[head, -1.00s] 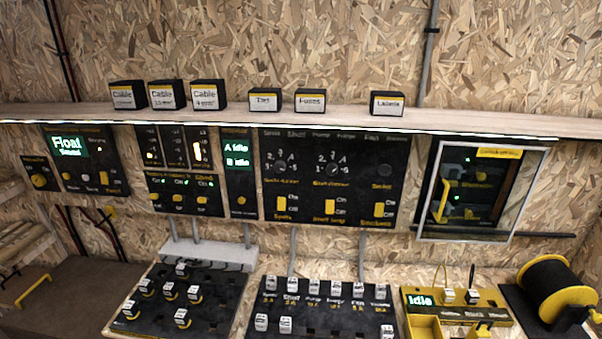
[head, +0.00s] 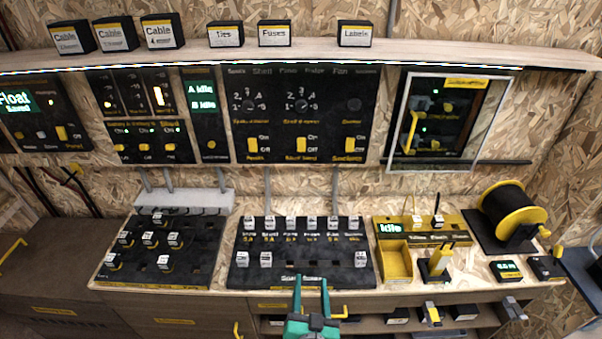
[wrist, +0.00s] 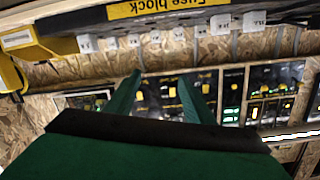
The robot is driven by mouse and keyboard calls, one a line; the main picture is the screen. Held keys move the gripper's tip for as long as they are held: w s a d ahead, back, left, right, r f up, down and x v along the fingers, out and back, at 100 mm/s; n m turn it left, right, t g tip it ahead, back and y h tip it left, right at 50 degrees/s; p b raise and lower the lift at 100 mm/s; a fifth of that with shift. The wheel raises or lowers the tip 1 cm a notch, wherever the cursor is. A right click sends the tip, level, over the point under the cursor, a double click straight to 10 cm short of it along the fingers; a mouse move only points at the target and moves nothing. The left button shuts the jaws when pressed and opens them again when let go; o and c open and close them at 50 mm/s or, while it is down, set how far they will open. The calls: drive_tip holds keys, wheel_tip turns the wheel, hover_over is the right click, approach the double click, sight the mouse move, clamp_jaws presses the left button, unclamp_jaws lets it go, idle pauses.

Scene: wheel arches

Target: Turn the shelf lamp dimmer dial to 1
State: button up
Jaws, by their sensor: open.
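The dark dimmer panel (head: 275,75) hangs on the wall under the shelf. Its middle dial (head: 300,105), ringed by small white numbers, has a label below that seems to read shelf dimmer; its pointer setting is too small to tell. A similar dial (head: 248,105) sits to its left, with yellow switches below both. My gripper (head: 311,283) is low in front of the bench, well below and apart from the panel, open and empty. In the wrist view, which is upside down, my green fingers (wrist: 160,82) stand spread, with the wall panels beyond them.
The fuse block (head: 300,260) with white fuses and a socket board (head: 150,250) lie on the bench below the panel. A yellow tray (head: 393,262) and cable reel (head: 512,212) stand at right. A framed cover (head: 455,115) hangs right of the panel. Boxes line the shelf.

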drive_tip(key=w+r+m, duration=0.1)
drive_tip(key=w+r, duration=0.5)
drive_tip(key=w, duration=0.5)
drive_tip(key=m+t, duration=0.1)
drive_tip(key=m, duration=0.2)
approach(301, 108)
drive_tip(key=shift+y, duration=0.4)
drive_tip(key=w, duration=0.9)
drive_tip(key=shift+d+f, duration=0.15)
drive_tip(key=shift+f, duration=0.05)
drive_tip(key=c, duration=1)
